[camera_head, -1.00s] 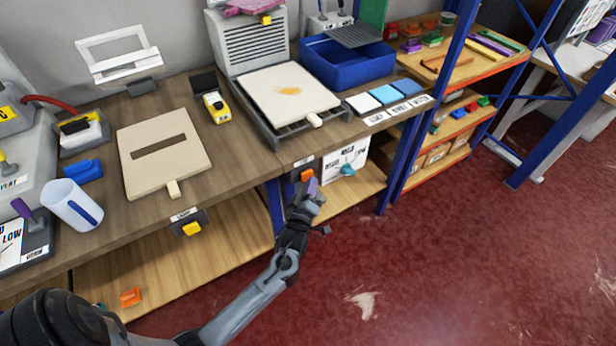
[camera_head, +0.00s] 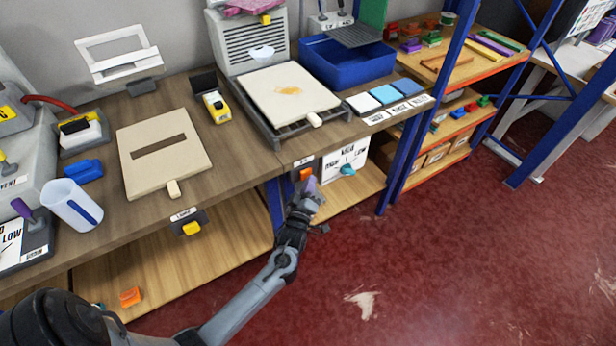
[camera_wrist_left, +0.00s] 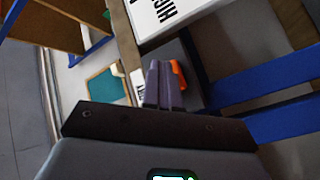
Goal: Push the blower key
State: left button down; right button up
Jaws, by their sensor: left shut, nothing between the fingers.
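An orange key (camera_head: 306,174) sits on a dark box under the bench's front edge, below a small label too small to read. It also shows in the left wrist view (camera_wrist_left: 179,75). My left gripper (camera_head: 311,184) is shut and empty, with its purple-grey fingertips just below and right of the orange key. In the wrist view the fingers (camera_wrist_left: 160,75) are right beside the key and partly cover it; I cannot tell whether they touch. A yellow key (camera_head: 192,228) sits on another dark box farther left. My right gripper is not in view.
A grey louvred unit (camera_head: 258,45) stands behind a white-topped tray (camera_head: 292,97) on the bench. A white box with lettering and a teal knob (camera_head: 348,169) is close right of my left gripper. A blue rack post (camera_head: 402,165) stands farther right. Red floor in front is open.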

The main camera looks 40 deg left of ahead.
pick_arm(q)
jog(key=shift+s+d+p, duration=0.25)
jog(key=shift+d+p, duration=0.05)
jog(key=shift+d, duration=0.5)
jog(key=shift+d, duration=0.1)
jog(key=shift+s+d+p, duration=0.2)
jog(key=shift+d, duration=0.6)
jog(key=shift+s+d+p, duration=0.25)
jog(key=shift+d, duration=0.5)
jog(key=shift+s+d+p, duration=0.2)
jog(key=shift+d, duration=0.6)
